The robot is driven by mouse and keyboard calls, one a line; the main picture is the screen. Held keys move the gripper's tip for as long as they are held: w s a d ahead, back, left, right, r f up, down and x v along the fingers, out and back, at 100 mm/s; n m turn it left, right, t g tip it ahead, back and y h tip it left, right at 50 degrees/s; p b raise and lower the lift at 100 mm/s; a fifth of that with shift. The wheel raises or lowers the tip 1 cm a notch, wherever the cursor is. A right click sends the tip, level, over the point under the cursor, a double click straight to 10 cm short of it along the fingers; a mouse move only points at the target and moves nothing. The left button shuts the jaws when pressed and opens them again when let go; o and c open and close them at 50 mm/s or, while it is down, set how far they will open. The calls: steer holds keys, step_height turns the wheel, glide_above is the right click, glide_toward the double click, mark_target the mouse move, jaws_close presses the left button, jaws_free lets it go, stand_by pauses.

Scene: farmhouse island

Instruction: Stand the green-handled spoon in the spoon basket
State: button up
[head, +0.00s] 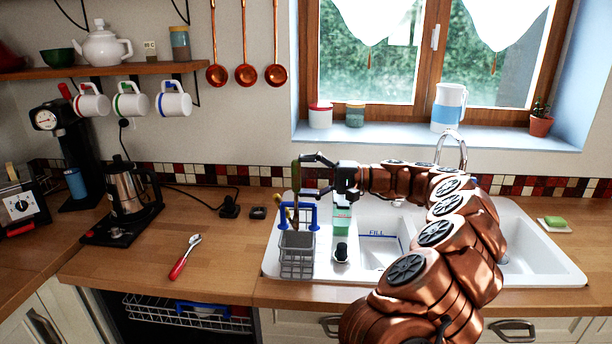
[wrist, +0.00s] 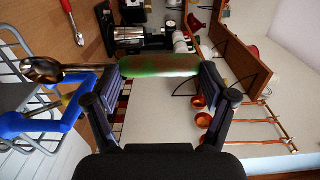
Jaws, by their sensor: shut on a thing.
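The green-handled spoon (head: 296,173) is upright, its green handle at the top and its metal bowl end downward. In the wrist view its mottled green handle (wrist: 160,65) lies between the fingers, and its bronze bowl (wrist: 42,70) points left towards the basket. My gripper (head: 304,174) is shut on the handle, above the spoon basket. The spoon basket (head: 297,268) is grey wire with blue grips and stands at the sink's left end; it also shows in the wrist view (wrist: 12,70). Whether the bowl is inside the basket's rim I cannot tell.
A red-handled spoon (head: 185,257) lies on the counter left of the sink. A green bottle (head: 342,217) and a small dark-topped item (head: 341,253) stand right of the basket. A moka pot (head: 127,190) stands further left. A faucet (head: 451,150) rises behind the sink.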

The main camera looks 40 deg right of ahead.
step_height(320, 180, down, 9)
steer(key=b, duration=0.6)
stand_by(0.4)
steer(key=o, duration=1.5)
steer(key=shift+o, duration=0.2)
step_height(320, 180, up, 9)
steer(key=p, duration=0.3)
